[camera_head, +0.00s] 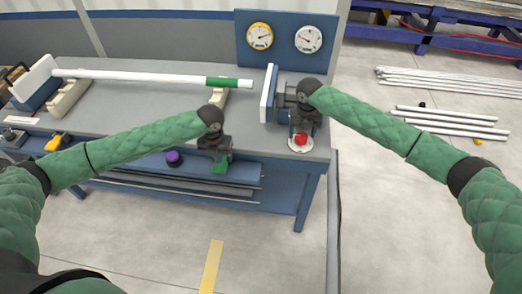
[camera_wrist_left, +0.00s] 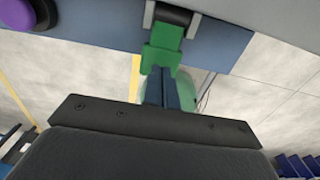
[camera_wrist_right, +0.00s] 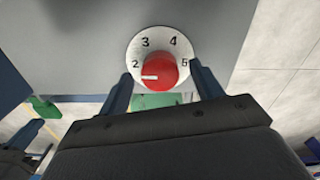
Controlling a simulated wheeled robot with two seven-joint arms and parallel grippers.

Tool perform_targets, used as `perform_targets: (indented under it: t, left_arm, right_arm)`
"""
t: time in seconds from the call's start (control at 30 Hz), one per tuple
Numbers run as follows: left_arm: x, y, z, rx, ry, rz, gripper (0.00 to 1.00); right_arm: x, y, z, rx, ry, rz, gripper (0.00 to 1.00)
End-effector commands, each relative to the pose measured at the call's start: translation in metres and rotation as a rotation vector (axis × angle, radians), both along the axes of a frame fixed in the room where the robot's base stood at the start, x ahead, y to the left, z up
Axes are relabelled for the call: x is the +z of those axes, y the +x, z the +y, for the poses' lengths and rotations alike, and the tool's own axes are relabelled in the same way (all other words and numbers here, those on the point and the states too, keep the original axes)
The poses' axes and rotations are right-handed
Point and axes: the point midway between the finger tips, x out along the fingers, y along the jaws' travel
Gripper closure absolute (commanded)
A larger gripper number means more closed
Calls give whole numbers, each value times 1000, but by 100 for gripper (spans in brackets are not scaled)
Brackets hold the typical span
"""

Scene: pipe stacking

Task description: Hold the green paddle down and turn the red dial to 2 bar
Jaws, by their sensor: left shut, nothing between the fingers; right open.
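The green paddle (camera_head: 220,167) sticks out from the bench's front edge; it also shows in the left wrist view (camera_wrist_left: 165,48). My left gripper (camera_head: 215,157) is shut and empty, its fingertips (camera_wrist_left: 168,78) at the paddle's free end. I cannot tell whether they touch it. The red dial (camera_head: 300,139) sits on a white numbered plate at the bench's right end. In the right wrist view the red dial (camera_wrist_right: 158,71) has its white mark pointing left, slightly below the 2. My right gripper (camera_wrist_right: 162,80) is open, one finger on each side of the dial, with gaps visible.
Two gauges, a yellow-rimmed one (camera_head: 260,36) and a white one (camera_head: 308,40), hang on the blue back panel. A white pipe (camera_head: 145,76) with a green band rests on supports. A purple knob (camera_head: 174,158) is left of the paddle. Several pipes lie on the floor at right.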

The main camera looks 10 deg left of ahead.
Motion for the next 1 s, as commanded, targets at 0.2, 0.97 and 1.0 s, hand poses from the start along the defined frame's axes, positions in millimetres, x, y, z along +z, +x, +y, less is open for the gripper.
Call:
perform_targets:
  t: [0.2, 0.97, 1.0]
  left_arm:
    - [0, 0, 0, 0, 0, 0, 100]
    - [0, 0, 0, 0, 0, 0, 100]
    - [1, 0, 0, 0, 0, -1, 100]
  right_arm:
    - [16, -1, 0, 1, -1, 1, 35]
    - [50, -2, 0, 2, -1, 3, 35]
    - [50, -2, 0, 2, -1, 3, 35]
